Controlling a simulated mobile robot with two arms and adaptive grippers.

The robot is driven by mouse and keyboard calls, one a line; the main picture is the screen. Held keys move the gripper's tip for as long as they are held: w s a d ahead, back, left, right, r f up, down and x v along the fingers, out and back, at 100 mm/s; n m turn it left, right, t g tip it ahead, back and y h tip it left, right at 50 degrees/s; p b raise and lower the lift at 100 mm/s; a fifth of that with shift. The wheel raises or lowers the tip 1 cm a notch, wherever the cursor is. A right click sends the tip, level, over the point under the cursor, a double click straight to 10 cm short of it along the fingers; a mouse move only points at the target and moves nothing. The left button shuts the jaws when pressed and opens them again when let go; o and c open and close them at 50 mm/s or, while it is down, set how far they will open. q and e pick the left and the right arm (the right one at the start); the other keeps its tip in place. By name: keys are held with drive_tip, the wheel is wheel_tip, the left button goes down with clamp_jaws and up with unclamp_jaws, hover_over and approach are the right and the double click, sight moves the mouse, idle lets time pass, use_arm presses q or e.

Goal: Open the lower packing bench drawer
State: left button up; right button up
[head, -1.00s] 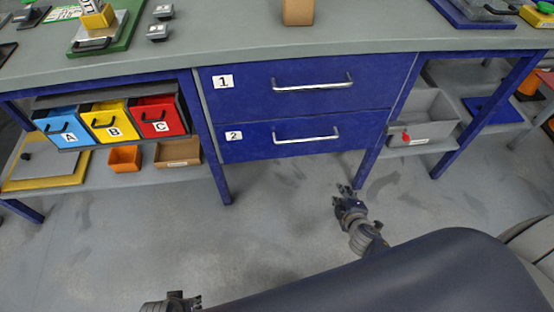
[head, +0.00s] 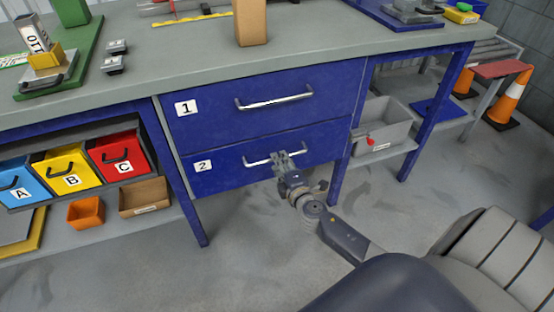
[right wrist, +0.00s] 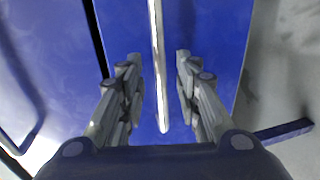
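The lower drawer (head: 226,176), blue and labelled 2, is shut under the drawer labelled 1 (head: 222,112). Its silver bar handle (head: 262,160) runs across the front. My right gripper (head: 284,158) is in front of the right part of this handle, which it partly hides. In the right wrist view, my right gripper (right wrist: 158,62) is open, one finger on each side of the handle (right wrist: 157,85), with gaps showing. Whether the fingertips reach past the bar is hard to tell. My left gripper is not in view.
The grey bench top (head: 190,62) overhangs the drawers. Coloured bins stand on the left, with an orange tray (head: 86,212) and a cardboard box (head: 145,196) below. A bench leg (head: 337,187) and a grey bin (head: 383,127) are at right. The floor before the drawers is clear.

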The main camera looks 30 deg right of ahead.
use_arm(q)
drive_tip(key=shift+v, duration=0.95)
use_arm(e)
drive_tip(key=shift+x, duration=1.7)
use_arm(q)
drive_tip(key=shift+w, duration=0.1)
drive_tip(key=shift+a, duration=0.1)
use_arm(e)
clamp_jaws()
drive_tip(key=shift+f, duration=0.1)
